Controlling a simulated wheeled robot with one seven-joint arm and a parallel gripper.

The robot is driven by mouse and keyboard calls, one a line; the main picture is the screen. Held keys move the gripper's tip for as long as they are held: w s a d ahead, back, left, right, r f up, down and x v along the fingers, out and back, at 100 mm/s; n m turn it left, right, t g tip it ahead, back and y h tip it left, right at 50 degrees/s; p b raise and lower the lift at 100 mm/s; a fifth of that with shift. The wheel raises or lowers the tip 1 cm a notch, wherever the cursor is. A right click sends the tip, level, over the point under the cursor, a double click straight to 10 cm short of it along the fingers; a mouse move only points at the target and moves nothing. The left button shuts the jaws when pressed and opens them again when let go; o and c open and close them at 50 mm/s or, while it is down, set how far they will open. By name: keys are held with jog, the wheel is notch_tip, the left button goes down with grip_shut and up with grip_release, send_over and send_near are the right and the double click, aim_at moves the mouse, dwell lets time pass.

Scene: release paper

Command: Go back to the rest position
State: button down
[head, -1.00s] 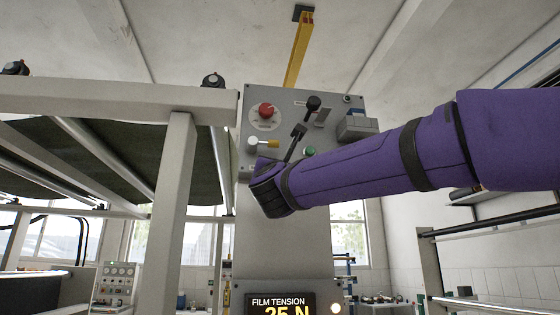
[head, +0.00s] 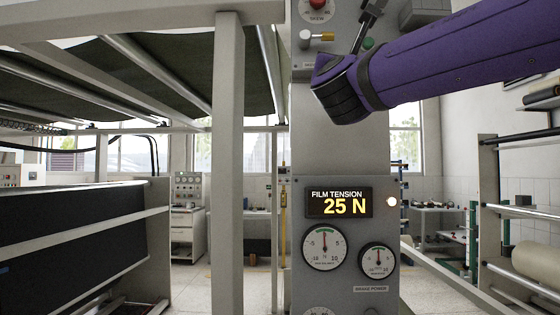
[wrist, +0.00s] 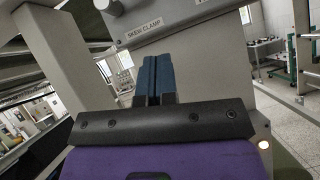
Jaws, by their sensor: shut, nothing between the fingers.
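My gripper (wrist: 155,80) shows in the wrist view with its two blue fingers side by side and shut, nothing between them. Beyond the fingertips is a grey panel with a SKEW CLAMP label (wrist: 144,32). In the head view my purple arm reaches in from the right, its dark wrist end in front of the upper part of a grey control column (head: 305,150). The fingers are hard to make out there against the dark levers.
Below my arm the column carries a FILM TENSION display (head: 338,202) reading 25 N and round gauges (head: 324,248). A pale machine frame (head: 228,170) stands left. A rack with rollers (head: 520,211) stands right. Open floor shows behind.

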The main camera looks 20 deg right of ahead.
jog(key=s+d+f+m+g, duration=0.3)
jog(key=d+f+m+g, duration=0.15)
jog(key=f, duration=0.35)
jog(key=s+d+f+m+g+y, duration=0.1)
jog(key=s+d+f+m+g, duration=0.2)
jog(key=f+m, duration=0.35)
jog(key=s+d+f+m+g, duration=0.2)
jog(key=d+f+m+g, duration=0.25)
jog(key=f, duration=0.45)
jog(key=s+a+f+m+g+y, duration=0.2)
jog(key=s+a+f+m+y, duration=0.2)
jog(key=f, duration=0.5)
jog(key=s+a+f+m+g+y, duration=0.3)
jog(key=s+a+f+m+y, duration=0.1)
jog(key=s+f+m, duration=0.3)
notch_tip(320, 180, down, 2)
jog(key=shift+f+m+y, duration=0.15)
jog(key=shift+m+y, duration=0.5)
jog(key=shift+y, duration=0.25)
